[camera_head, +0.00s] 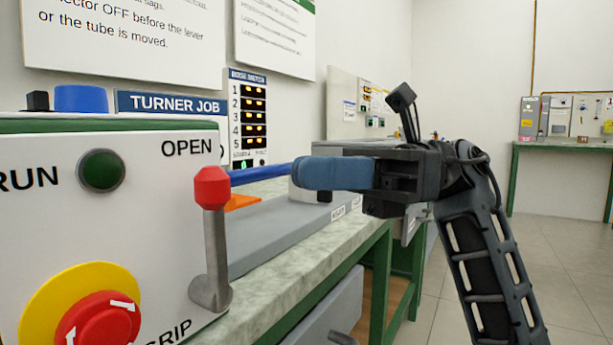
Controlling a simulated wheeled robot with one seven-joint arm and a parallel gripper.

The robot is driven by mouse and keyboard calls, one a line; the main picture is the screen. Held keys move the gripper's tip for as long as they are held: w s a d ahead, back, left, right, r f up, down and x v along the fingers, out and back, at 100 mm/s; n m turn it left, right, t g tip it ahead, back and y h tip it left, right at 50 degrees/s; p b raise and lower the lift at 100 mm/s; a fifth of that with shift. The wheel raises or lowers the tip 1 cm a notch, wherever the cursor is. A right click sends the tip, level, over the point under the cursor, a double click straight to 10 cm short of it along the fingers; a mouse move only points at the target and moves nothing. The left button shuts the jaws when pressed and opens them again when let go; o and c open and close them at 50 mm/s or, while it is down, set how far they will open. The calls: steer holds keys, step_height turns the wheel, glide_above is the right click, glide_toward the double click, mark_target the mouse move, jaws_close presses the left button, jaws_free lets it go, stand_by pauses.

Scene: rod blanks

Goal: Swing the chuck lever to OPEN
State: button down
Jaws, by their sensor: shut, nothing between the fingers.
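The chuck lever (215,245) is on the right side of the white control panel (140,235). It has a grey shaft and a red knob (212,188). The shaft stands nearly upright, with the knob just below and right of the OPEN label (187,147). The GRIP label (168,333) is below, partly cut off by the frame. My gripper (303,173) is shut and empty, right of the knob and apart from it in the picture. Its blue fingers point left toward the knob.
A blue rod (258,173) shows between the knob and my fingertips; its right end is hidden. A yellow-ringed red button (95,325) and a green button (101,171) are on the panel. The marble-topped bench (310,245) runs behind. Open floor (570,265) lies right.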

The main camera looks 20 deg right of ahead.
steer(key=w+d+p, duration=0.1)
steer(key=d, duration=0.7)
steer(key=shift+w+d, duration=0.15)
steer(key=shift+r, duration=0.1)
